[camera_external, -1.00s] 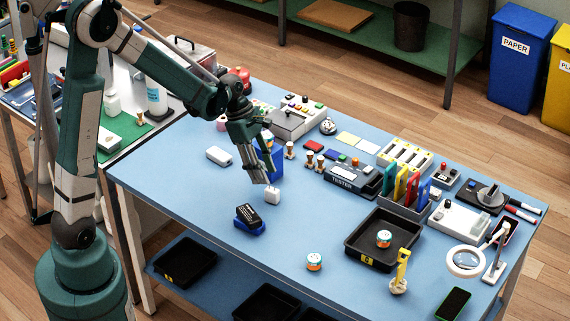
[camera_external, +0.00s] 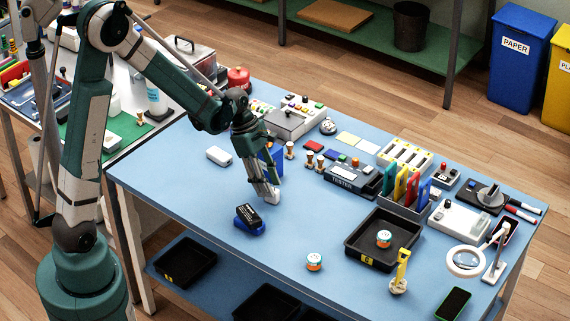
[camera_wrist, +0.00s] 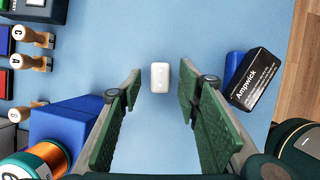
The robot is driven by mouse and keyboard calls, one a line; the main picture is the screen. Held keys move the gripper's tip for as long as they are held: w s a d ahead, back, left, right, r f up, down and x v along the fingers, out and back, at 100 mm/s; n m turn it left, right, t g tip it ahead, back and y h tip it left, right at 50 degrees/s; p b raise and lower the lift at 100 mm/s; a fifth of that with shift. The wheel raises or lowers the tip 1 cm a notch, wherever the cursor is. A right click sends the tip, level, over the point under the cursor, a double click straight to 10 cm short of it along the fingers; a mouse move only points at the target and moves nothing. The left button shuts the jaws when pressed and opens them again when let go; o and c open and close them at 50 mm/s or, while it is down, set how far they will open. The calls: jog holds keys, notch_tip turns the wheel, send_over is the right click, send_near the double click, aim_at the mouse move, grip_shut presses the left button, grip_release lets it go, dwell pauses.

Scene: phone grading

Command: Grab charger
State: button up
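The charger is a small white block (camera_wrist: 160,77) on the blue table. In the wrist view it lies upright in the picture, centred in the gap at the fingertips. In the external view the charger (camera_external: 275,197) is partly covered by the fingers. My gripper (camera_wrist: 160,86) is open, with green ridged pads to the left and right of the charger. A gap shows between the charger and each pad in the wrist view. In the external view my gripper (camera_external: 268,194) points down at the charger, low over the table.
A black box labelled Ampwick (camera_wrist: 257,80) in a blue holder stands close to the right finger. Wooden-handled stamps (camera_wrist: 30,62) are farther left. Table beyond the charger is clear.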

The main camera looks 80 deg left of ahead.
aim_at(275, 200)
jog(key=shift+x, duration=1.45)
jog(key=c, duration=1)
